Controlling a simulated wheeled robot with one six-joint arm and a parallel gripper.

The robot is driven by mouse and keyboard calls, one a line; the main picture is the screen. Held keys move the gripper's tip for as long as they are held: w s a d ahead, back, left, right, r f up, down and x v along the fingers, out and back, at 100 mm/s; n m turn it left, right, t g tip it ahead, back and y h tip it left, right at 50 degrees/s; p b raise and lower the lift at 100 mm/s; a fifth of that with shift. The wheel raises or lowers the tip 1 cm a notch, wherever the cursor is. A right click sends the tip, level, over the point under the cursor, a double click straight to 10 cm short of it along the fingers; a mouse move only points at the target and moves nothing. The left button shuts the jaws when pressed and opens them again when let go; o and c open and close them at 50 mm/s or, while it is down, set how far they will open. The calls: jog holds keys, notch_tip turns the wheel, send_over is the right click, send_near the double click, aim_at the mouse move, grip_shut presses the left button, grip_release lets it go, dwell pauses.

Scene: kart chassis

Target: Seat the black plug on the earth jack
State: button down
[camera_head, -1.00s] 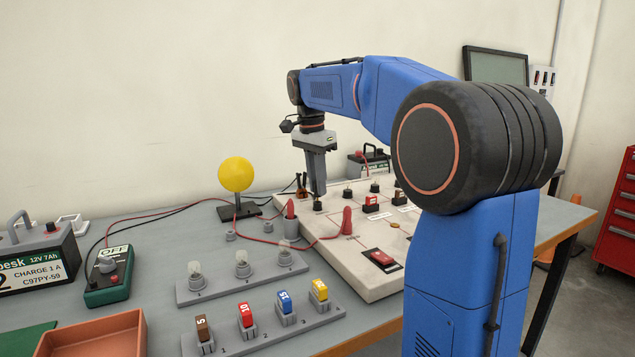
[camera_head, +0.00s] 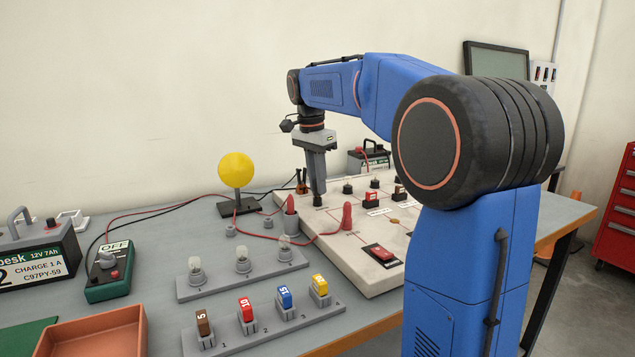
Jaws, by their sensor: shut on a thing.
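My gripper (camera_head: 318,187) points straight down over the far left part of the pale board (camera_head: 355,277). It is shut on the black plug (camera_head: 317,200), a small dark piece showing just under the fingertips, close to the board's surface. The fingers cover most of the plug. The earth jack is not clearly visible; the plug and fingers may hide it. I cannot tell whether the plug is on a jack or just above one.
A red plug (camera_head: 291,205) stands in a grey holder, its lead running to a red cone-shaped plug (camera_head: 347,216) on the board. Brown posts (camera_head: 301,183) stand close left of my gripper. A yellow ball on a stand (camera_head: 236,170), bulb strip (camera_head: 242,268) and fuse strip (camera_head: 262,328) lie left and in front.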

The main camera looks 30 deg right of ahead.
jog(key=shift+f, duration=0.4)
jog(key=c, duration=1.6)
grip_release()
jog(key=r, duration=0.5)
jog(key=a+r, duration=0.1)
jog(key=r, duration=0.5)
jog(key=a+r, duration=0.1)
jog(key=r, duration=0.5)
jog(key=shift+s+r, duration=0.15)
jog(key=shift+s, duration=0.05)
